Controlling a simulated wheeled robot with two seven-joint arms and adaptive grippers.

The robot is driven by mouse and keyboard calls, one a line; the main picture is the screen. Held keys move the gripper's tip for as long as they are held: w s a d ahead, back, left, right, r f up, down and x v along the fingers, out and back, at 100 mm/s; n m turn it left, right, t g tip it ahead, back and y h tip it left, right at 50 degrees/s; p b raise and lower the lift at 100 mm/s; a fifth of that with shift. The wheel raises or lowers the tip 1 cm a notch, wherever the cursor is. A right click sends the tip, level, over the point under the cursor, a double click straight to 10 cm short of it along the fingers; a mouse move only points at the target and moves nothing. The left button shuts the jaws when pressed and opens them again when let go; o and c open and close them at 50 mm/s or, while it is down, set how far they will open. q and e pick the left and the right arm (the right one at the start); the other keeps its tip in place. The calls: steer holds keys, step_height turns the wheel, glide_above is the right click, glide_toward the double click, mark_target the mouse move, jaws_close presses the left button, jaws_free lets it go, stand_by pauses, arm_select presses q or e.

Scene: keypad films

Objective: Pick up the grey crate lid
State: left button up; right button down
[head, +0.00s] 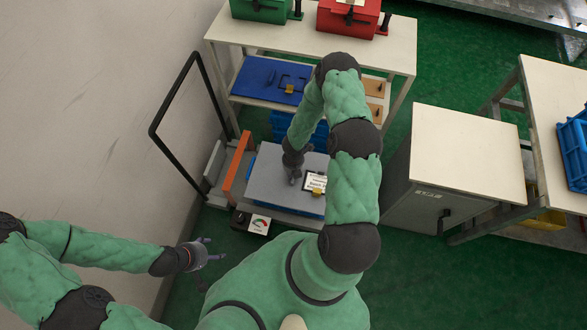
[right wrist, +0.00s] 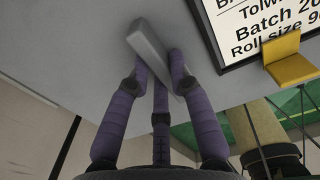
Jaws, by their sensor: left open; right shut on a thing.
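The grey crate lid (head: 262,185) lies over a blue crate (head: 306,209) low in the middle of the head view. My right gripper (head: 294,180) reaches down to the lid's upper face. In the right wrist view its purple fingers (right wrist: 160,84) are closed around a raised grey handle (right wrist: 150,45) on the lid (right wrist: 85,35). I cannot tell whether the lid is clear of the crate. My left gripper (head: 212,250) is open and empty, to the lower left of the lid.
A framed label (head: 315,182) with a yellow clip (right wrist: 289,66) is on the lid. A dial scale (head: 259,224) and an orange bar (head: 236,161) are beside it. Behind stands a shelved table (head: 230,28) with a blue lid (head: 258,80). A cabinet (head: 455,150) stands right.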

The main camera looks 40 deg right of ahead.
mark_target(293, 194)
steer(key=s+a+r, duration=0.1)
steer(key=s, duration=0.1)
steer(key=s+a+r, duration=0.1)
steer(key=s+a, duration=0.1)
steer(key=s+a+r+p, duration=0.1)
steer(key=s+a, duration=0.1)
steer(key=shift+r, duration=0.2)
steer(key=shift+s+r, duration=0.15)
